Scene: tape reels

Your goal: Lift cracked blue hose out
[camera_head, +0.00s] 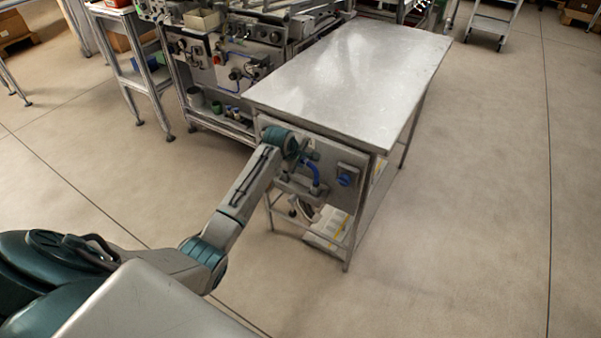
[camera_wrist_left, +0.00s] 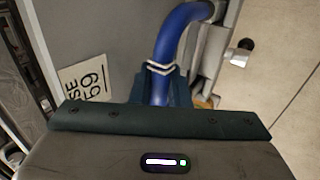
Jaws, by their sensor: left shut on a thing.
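The blue hose (camera_head: 314,177) shows as a short curved piece on the panel at the near end of the metal table. In the left wrist view the hose (camera_wrist_left: 172,40) bends up and to the right, with a pale band around it close to my fingers. My left gripper (camera_head: 311,157) is at the upper part of the hose. In the left wrist view the gripper (camera_wrist_left: 168,88) is shut on the hose. The hose's lower end is hard to make out. No crack shows. My right gripper is not in view.
The metal table (camera_head: 350,75) has a bare top, and its near edge is close to my left wrist. A blue knob (camera_head: 345,180) sits on the panel right of the hose. A white box (camera_head: 327,232) lies below. A machine (camera_head: 225,65) stands left. The floor at right is clear.

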